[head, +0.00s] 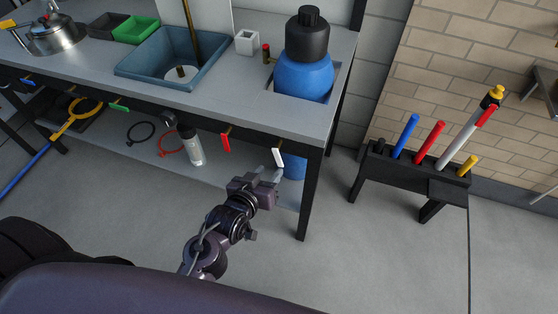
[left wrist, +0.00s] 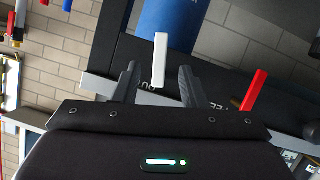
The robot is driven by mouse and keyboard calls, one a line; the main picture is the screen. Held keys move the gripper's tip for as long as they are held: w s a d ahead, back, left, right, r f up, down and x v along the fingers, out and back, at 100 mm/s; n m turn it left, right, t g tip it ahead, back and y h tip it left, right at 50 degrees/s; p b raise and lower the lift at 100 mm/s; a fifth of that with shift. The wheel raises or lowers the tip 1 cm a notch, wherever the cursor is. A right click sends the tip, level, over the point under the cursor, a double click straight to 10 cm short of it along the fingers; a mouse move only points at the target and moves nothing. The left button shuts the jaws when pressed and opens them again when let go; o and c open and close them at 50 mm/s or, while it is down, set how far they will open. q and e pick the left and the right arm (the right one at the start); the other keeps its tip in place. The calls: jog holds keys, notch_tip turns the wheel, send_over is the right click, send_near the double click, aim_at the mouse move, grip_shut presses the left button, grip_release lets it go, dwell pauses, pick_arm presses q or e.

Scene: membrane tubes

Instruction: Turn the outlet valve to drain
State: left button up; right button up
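A white lever (head: 279,158) hangs under the bench's front edge near its right end, and a red lever (head: 226,142) hangs to its left. My left gripper (head: 270,174) is just in front of and below the white lever. In the left wrist view, my left gripper (left wrist: 158,72) is open, and the white lever (left wrist: 160,60) shows between its two fingers; contact cannot be made out. The red lever (left wrist: 254,90) is outside the fingers on the right. My right gripper is not in view.
The grey bench (head: 215,110) carries a blue basin (head: 140,66), a blue bottle with a black cap (head: 303,72) and a kettle (head: 56,36). A bench leg (head: 309,195) stands right of my gripper. A black rack (head: 412,172) stands right; floor between is clear.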

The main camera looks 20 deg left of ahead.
aim_at(278, 161)
pick_arm(q)
jog(key=x, duration=0.7)
jog(key=shift+w+f+b, duration=0.1)
jog(key=shift+w+b, duration=0.15)
jog(key=shift+b, duration=0.05)
grip_shut()
